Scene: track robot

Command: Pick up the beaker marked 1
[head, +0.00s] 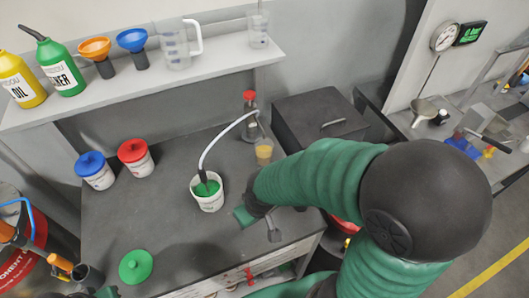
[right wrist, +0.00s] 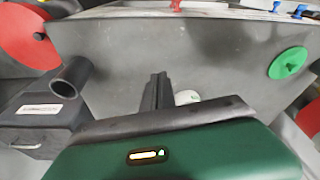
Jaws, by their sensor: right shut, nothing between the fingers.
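No mark "1" is legible on any vessel. A small clear beaker (head: 264,152) with yellowish contents stands on the bench beside the bottle with a red cap. A clear measuring jug (head: 177,45) with a handle and another clear beaker (head: 258,28) stand on the shelf. My right gripper (head: 273,234) is low over the bench, right of the white tub, partly hidden by my green arm. In the right wrist view its fingers (right wrist: 155,92) are together and empty, with a white container (right wrist: 187,97) partly hidden behind them.
A white tub (head: 208,196) with green contents and a curved hose stands mid-bench. Blue-lidded (head: 95,171) and red-lidded (head: 136,157) tubs stand left. A green lid (head: 136,266) lies in front. A dark box (head: 322,122) stands behind my arm.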

